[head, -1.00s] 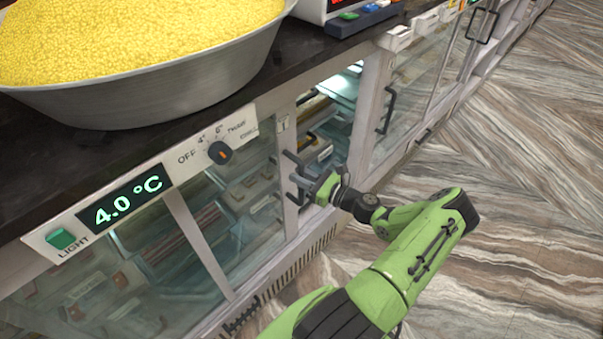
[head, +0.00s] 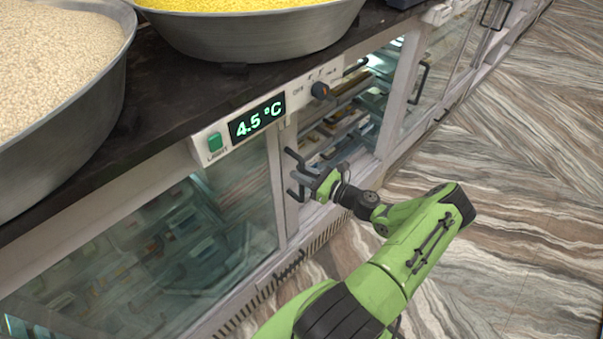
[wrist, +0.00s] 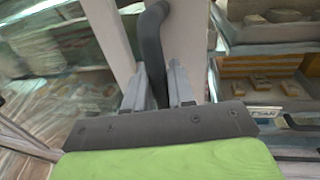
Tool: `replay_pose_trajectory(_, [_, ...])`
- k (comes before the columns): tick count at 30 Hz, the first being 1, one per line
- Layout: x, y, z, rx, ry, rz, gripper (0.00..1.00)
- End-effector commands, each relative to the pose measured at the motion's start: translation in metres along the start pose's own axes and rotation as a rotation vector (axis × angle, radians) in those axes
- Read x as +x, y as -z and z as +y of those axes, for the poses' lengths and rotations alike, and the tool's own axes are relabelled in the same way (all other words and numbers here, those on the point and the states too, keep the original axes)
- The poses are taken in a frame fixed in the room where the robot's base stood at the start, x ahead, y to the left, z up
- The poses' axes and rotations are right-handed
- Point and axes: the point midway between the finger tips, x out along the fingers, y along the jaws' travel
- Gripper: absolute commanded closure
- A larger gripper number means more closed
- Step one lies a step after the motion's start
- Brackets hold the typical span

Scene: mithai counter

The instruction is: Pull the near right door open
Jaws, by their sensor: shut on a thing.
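My gripper (head: 318,183) is shut on the handle (wrist: 152,50), seen as a grey bar between the fingers (wrist: 158,88) in the wrist view.
A control strip reading 4.5 °C (head: 257,122) is above the door. Steel bowls of yellow (head: 250,30) and beige (head: 75,110) sweets stand on the dark counter. Another handled door (head: 418,82) is further right. The striped floor (head: 520,220) is clear.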

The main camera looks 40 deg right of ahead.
Motion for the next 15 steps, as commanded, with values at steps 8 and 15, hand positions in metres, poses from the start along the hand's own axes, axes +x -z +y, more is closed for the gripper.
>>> replay_pose_trajectory(8, [-0.0001,0.0003,0.0002,0.000,0.000,0.000,1.00])
replay_pose_trajectory(15, [-0.0001,0.0002,0.0001,0.000,0.000,0.000,0.67])
